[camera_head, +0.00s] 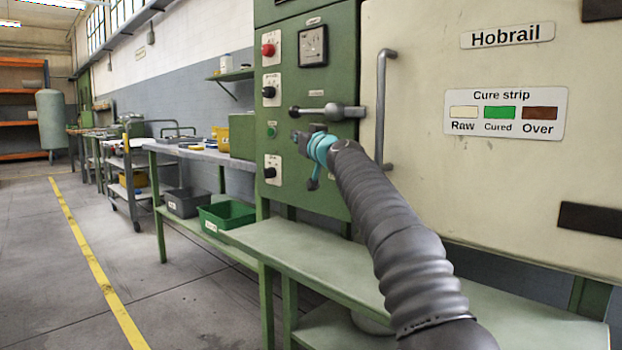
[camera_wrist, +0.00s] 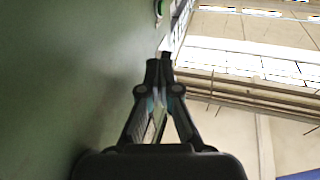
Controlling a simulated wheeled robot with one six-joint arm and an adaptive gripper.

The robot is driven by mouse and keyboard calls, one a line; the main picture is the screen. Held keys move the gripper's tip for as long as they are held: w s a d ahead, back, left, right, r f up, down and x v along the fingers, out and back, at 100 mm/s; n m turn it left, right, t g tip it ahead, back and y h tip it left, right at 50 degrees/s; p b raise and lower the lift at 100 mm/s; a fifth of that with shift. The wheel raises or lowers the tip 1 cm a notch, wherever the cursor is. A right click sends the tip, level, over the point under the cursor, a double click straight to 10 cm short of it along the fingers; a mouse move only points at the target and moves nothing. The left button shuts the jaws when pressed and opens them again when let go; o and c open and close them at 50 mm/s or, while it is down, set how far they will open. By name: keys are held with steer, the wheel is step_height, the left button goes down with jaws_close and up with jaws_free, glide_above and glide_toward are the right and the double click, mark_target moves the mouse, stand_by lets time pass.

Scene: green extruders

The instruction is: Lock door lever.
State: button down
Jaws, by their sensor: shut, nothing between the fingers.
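The door lever (camera_head: 326,111) is a grey metal bar with a round knob at its left end. It lies roughly horizontal on the green machine front, beside the cream oven door (camera_head: 430,150). My gripper (camera_head: 298,137) is just below the lever in the head view, apart from it as far as I can tell, and partly hidden by my wrist. In the wrist view my gripper (camera_wrist: 159,66) has its fingertips together and holds nothing. The green panel (camera_wrist: 50,80) fills the left of that view; the lever is not clearly visible there.
The door has a vertical grey handle (camera_head: 382,110) right of the lever. A red button (camera_head: 268,50), black knobs and a gauge (camera_head: 313,46) are on the panel. A green bench (camera_head: 300,245) stands below.

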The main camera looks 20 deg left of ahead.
steer(key=s+d+f, duration=0.3)
steer(key=s+f, duration=0.2)
steer(key=f, duration=0.4)
stand_by(0.8)
stand_by(0.5)
